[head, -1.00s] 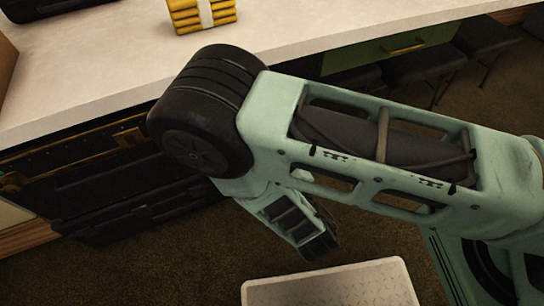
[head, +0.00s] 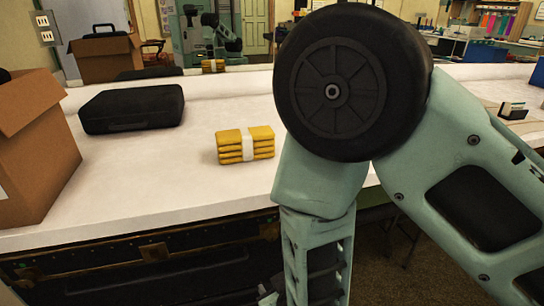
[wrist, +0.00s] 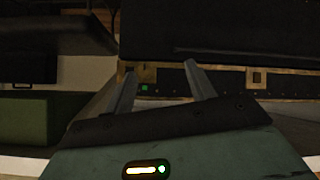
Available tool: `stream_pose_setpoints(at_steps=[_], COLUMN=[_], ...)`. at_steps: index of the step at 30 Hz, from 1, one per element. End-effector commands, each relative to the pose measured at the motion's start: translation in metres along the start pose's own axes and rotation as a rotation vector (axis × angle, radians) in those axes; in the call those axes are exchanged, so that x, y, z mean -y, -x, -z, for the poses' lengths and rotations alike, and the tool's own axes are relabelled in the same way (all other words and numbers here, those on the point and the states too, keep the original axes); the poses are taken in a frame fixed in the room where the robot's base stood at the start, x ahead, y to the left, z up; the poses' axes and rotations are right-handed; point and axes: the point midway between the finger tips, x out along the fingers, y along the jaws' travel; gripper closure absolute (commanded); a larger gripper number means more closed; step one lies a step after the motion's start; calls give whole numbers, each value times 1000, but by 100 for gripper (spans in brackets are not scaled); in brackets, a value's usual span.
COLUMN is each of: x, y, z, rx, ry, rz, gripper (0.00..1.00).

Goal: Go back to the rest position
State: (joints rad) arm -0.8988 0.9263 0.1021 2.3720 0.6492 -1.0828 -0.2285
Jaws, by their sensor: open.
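My gripper (wrist: 158,92) shows in the wrist view with its two fingers apart and nothing between them. Beyond the fingers is the dark, brass-edged front of the case under the counter. In the head view my arm stands large at the centre right, with its lower link hanging down in front of the counter (head: 130,195). The gripper itself is out of sight there, below the picture. A banded stack of yellow bars (head: 232,147) lies on the counter left of my arm, apart from it.
A black case (head: 132,108) lies on the counter at the left. An open cardboard box (head: 35,140) stands at the far left. A small card holder (head: 513,110) is at the right. A mirror-like back shows the room. A green drawer front (wrist: 40,120) shows at lower left in the wrist view.

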Motion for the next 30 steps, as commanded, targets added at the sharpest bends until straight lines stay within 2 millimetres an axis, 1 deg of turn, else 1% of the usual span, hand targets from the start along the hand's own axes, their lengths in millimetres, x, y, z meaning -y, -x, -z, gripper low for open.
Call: stream_pose_setpoints(at_steps=[1,5,8,11,12,14,15,18,24,29,30], x=[1,8,8,2,-2,-10,-16,-31,-63,-89,-92], y=[9,38,68,102,117,140,154,187,239,275,284], z=[14,32,45,54,56,57,57,53,40,29,38], rx=[48,191,292,388,427,483,521,605,738,831,839], ry=[-47,-116,-135,-128,-120,-99,-85,-43,31,78,81], rz=[48,177,266,338,360,385,396,405,373,318,318], gripper=[44,44,44,44,44,44,44,44,44,44,44])
